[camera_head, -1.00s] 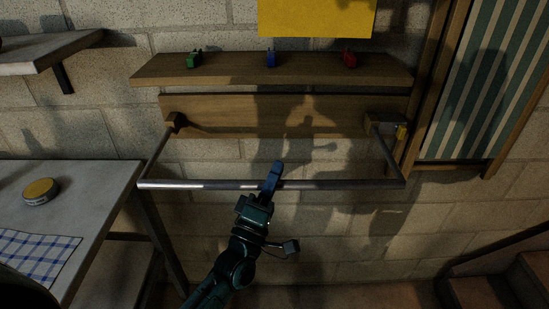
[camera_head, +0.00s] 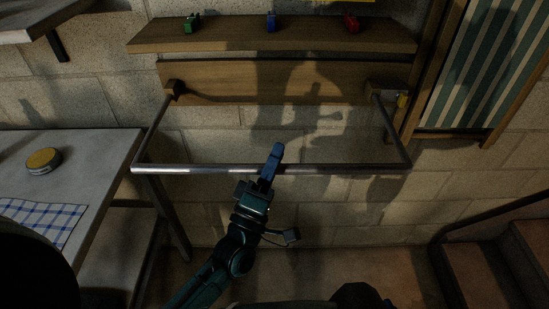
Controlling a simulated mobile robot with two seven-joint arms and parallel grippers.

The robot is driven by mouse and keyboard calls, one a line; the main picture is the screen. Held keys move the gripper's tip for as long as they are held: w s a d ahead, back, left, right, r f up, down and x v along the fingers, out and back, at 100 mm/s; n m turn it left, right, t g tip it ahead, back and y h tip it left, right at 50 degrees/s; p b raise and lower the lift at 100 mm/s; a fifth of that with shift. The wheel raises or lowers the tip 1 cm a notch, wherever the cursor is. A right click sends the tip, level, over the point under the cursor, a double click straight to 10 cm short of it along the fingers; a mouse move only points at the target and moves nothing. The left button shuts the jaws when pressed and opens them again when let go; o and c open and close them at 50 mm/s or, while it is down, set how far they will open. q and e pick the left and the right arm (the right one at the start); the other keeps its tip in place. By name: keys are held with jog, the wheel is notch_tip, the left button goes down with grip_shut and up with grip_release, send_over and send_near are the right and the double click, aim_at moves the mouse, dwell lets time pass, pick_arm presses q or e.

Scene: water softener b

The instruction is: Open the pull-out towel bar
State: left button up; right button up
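The towel bar (camera_head: 340,169) is a grey metal frame on a wooden wall board (camera_head: 230,80). Its two side arms reach out from the wall, and the front rail runs level across the middle of the head view. My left gripper (camera_head: 274,160) is at the middle of the front rail, its blue fingers overlapping the rail. Only one side of the fingers shows clearly, so whether they are closed around the rail cannot be told. My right gripper is not in view.
A wooden shelf (camera_head: 330,36) with small green, blue and red items is above the bar. A table (camera_head: 90,155) with a round tin (camera_head: 43,160) and a checked cloth (camera_head: 40,222) stands left. A striped folded chair (camera_head: 475,75) leans at right, above steps (camera_head: 490,270).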

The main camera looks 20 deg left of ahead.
pick_arm(q)
jog(key=shift+o, duration=0.2)
jog(key=shift+s+a+f, duration=0.1)
jog(key=shift+s+f, duration=0.2)
jog(key=shift+s, duration=0.1)
jog(key=b+v, duration=0.3)
jog(key=v, duration=0.9)
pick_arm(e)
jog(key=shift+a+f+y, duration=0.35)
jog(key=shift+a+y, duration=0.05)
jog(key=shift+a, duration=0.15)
pick_arm(q)
jog(key=shift+s, duration=0.1)
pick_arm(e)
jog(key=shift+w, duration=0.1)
pick_arm(q)
jog(key=s+f+m+g+y+p, duration=0.1)
jog(key=s+f+m+g+p, duration=0.3)
jog(key=f+m+g, duration=0.9)
jog(key=f+m, duration=0.1)
jog(key=m, duration=0.2)
jog(key=shift+f, duration=0.4)
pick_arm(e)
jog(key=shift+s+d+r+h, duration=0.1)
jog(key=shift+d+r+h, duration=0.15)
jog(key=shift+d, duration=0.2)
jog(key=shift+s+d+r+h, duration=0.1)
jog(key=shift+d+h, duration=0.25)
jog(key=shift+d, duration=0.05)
